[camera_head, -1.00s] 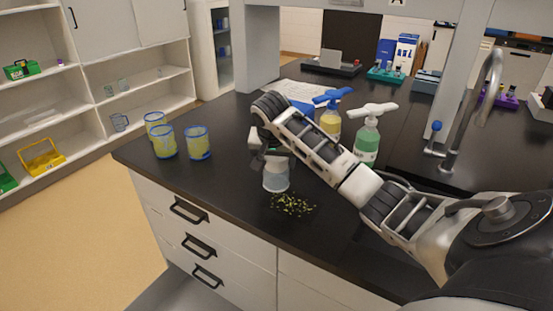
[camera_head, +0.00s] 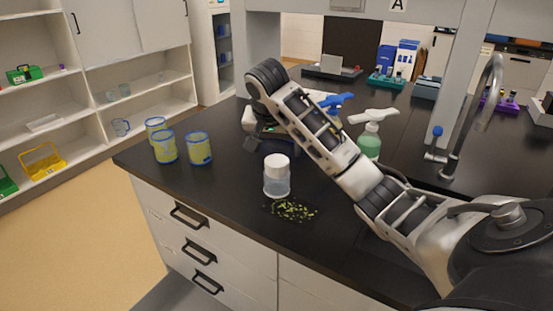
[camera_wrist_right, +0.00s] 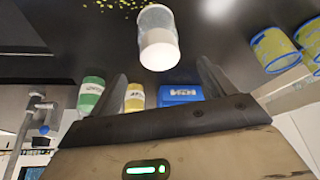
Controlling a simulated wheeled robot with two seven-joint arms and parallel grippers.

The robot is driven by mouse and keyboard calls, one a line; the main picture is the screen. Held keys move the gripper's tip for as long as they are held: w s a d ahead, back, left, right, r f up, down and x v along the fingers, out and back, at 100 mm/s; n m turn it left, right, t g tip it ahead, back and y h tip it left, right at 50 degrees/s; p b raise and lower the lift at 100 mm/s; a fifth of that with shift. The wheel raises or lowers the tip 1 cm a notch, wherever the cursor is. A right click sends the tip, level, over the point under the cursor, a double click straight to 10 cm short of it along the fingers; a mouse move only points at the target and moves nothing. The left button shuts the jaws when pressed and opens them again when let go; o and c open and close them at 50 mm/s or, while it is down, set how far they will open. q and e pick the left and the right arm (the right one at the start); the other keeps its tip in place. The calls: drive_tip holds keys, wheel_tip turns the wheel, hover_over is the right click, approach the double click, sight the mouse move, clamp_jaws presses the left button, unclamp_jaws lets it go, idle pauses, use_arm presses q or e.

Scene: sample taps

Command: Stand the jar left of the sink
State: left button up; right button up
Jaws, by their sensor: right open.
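The jar (camera_head: 277,178), clear with a white lid, stands upright on the black counter near its front edge. In the right wrist view the jar (camera_wrist_right: 157,38) is ahead of the fingertips, apart from them. My right gripper (camera_head: 256,130) is above and behind the jar, partly hidden by its own wrist. In the wrist view its two fingers (camera_wrist_right: 166,86) are spread with nothing between them. The sink's tap (camera_head: 492,105) rises at the right; the sink basin is not clearly visible behind my arm. My left gripper is not in view.
Yellow-green bits (camera_head: 290,210) lie scattered just in front of the jar. Several blue-rimmed yellow cups (camera_head: 199,149) stand to the left.

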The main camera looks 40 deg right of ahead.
drive_tip(key=shift+v, duration=1.65)
